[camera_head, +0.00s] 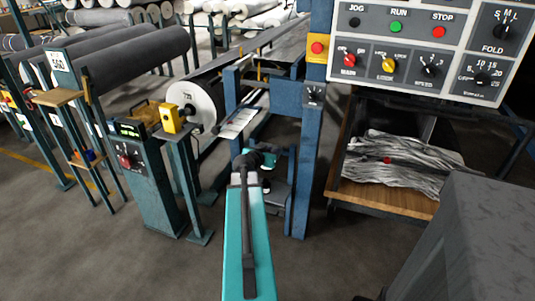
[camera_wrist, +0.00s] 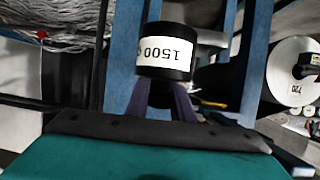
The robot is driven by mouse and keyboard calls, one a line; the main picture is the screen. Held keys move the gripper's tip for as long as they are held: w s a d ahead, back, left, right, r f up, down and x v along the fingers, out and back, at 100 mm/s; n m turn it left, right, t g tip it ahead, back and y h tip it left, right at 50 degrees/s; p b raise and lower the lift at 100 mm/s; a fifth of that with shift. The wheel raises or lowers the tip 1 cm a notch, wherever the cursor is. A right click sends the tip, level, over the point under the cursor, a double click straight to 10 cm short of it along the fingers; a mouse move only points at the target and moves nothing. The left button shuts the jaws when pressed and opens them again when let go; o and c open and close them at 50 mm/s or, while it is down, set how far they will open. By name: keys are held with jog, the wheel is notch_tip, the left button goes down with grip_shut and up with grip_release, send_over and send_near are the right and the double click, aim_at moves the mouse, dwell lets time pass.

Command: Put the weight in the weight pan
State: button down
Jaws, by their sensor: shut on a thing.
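The weight (camera_wrist: 165,62) is a short black cylinder with a white label reading 1500, upside down in the wrist view. My gripper (camera_wrist: 167,86) is shut on it, with a dark finger showing at each side of its lower end. In the head view my gripper (camera_head: 262,158) is at the far end of my teal arm, in front of the blue machine frame, and the weight is hard to make out there. I cannot surely identify the weight pan; a dark plate-like part (camera_head: 278,192) shows just right of my arm, low in the frame.
A blue upright post (camera_head: 306,170) stands close right of my gripper. Right of it, a wooden shelf (camera_head: 385,199) holds crumpled grey fabric (camera_head: 405,165) under the control panel (camera_head: 425,45).

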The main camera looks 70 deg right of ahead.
jog(key=shift+d+r, duration=0.1)
jog(key=shift+r, duration=0.05)
jog(key=w+d+f+p, duration=0.1)
jog(key=w+d+p, duration=0.2)
jog(key=d, duration=1)
jog(key=shift+w+d+f+p, duration=0.2)
jog(key=shift+w+d+p, duration=0.2)
jog(key=shift+w, duration=1.2)
jog(key=shift+w+d+f+p, duration=0.1)
jog(key=shift+f+p, duration=0.1)
jog(key=shift+f, duration=0.4)
jog(key=shift+w+d+f+p, duration=0.1)
jog(key=shift+d+f+p, duration=0.1)
jog(key=shift+f, duration=0.4)
jog(key=shift+d+f+p, duration=0.1)
jog(key=shift+f+p, duration=0.1)
jog(key=shift+f, duration=0.4)
jog(key=shift+f, duration=0.1)
jog(key=c, duration=1.5)
grip_release()
jog(key=shift+a+f, duration=0.1)
jog(key=shift+c, duration=0.2)
jog(key=b+v, duration=0.2)
jog(key=v, duration=1)
jog(key=shift+b, duration=0.35)
